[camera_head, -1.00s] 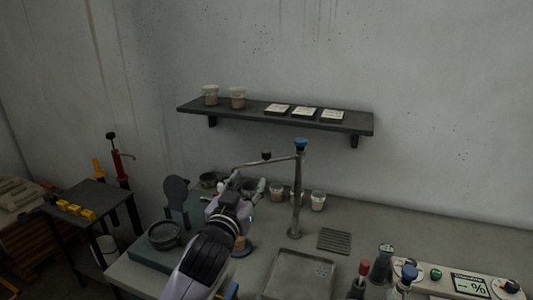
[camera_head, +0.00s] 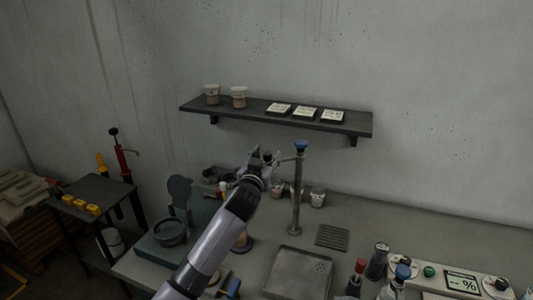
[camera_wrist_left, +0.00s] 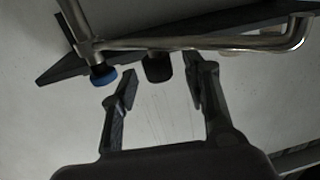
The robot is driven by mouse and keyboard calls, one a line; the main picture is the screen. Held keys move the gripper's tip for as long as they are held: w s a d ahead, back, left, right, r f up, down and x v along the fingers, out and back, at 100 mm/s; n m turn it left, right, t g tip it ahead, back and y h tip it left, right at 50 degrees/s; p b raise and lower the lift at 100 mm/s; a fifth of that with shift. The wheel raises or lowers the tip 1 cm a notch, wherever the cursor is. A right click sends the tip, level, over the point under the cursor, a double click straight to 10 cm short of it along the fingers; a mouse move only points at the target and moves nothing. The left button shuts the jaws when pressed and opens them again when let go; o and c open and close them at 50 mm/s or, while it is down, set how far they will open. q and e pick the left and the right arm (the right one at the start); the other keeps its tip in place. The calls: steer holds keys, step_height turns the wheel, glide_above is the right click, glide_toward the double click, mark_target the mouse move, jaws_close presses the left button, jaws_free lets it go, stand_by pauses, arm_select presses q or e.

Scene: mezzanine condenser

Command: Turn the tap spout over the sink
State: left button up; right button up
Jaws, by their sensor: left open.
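The tap has a grey upright post (camera_head: 296,200) with a blue cap (camera_head: 301,144); the cap also shows in the left wrist view (camera_wrist_left: 104,75). Its metal spout (camera_wrist_left: 200,43) crosses the top of the left wrist view and bends at the right. In the head view my gripper hides most of the spout. A black knob (camera_wrist_left: 158,68) hangs off the spout. My left gripper (camera_head: 262,158) is open at the spout, left of the post. In the left wrist view its fingers (camera_wrist_left: 161,85) stand either side of the knob, with gaps. The square sink (camera_head: 271,280) lies in front of the post.
A wall shelf (camera_head: 190,107) with jars and cards is above the tap. A ribbed grey plate (camera_head: 332,236) lies right of the post. Bottles (camera_head: 378,262) and a control panel (camera_head: 462,281) are at the front right. A grey dish (camera_head: 169,230) stands at the left.

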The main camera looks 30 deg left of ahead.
arm_select(q)
steer(key=shift+w+a, duration=0.1)
steer(key=shift+w, duration=0.1)
steer(key=shift+c, duration=0.5)
jaws_close()
stand_by(0.4)
